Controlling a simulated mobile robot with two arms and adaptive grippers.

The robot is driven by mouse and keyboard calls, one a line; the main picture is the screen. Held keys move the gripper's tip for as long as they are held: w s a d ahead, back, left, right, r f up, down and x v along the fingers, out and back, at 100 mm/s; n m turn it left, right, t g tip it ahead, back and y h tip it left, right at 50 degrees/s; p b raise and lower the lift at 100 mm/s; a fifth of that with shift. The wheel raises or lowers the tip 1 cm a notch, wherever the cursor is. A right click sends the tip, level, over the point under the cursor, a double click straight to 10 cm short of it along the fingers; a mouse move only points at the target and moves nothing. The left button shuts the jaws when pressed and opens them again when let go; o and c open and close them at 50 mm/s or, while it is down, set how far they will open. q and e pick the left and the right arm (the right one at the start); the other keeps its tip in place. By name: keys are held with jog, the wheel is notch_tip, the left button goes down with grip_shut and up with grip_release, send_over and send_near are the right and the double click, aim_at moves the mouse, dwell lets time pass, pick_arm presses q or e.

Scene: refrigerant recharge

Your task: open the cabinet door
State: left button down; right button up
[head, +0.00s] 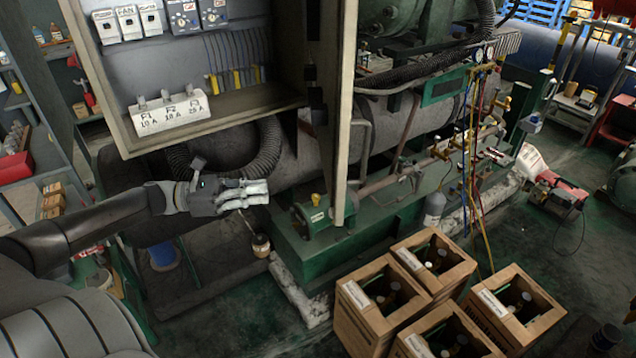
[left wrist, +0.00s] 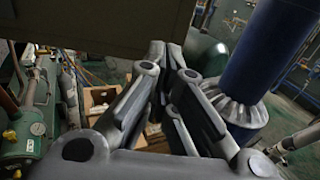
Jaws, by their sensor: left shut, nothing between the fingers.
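The grey electrical cabinet (head: 128,138) is at the upper left of the head view, with its inside exposed. Breakers, dials and a white fuse block show in it. The cabinet door (head: 345,100) stands swung open at the cabinet's right side, seen nearly edge-on. My left gripper (head: 258,192) is below the cabinet and left of the door's lower end, apart from both, shut and empty. Its fingers (left wrist: 170,65) fill the middle of the left wrist view. A dark panel crosses the top left there; I cannot tell whether it is the door. My right gripper is not in view.
Several wooden crates (head: 381,314) with bottles stand on the floor at the lower right. Green machinery with pipes and hoses (head: 472,150) lies behind the door. A shelf (head: 45,160) stands at the left. Open floor lies at the right.

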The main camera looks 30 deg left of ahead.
aim_at(332, 187)
pick_arm(q)
jog(key=p+x, duration=0.1)
jog(key=x, duration=0.5)
jog(key=p+x, duration=0.2)
jog(key=x, duration=0.4)
jog(key=shift+w+r, duration=0.1)
jog(key=shift+r, duration=0.15)
jog(key=shift+w+d+f+p, duration=0.2)
jog(key=shift+w+d+p, duration=0.15)
jog(key=shift+w+d, duration=0.25)
jog(key=shift+s+d, duration=0.1)
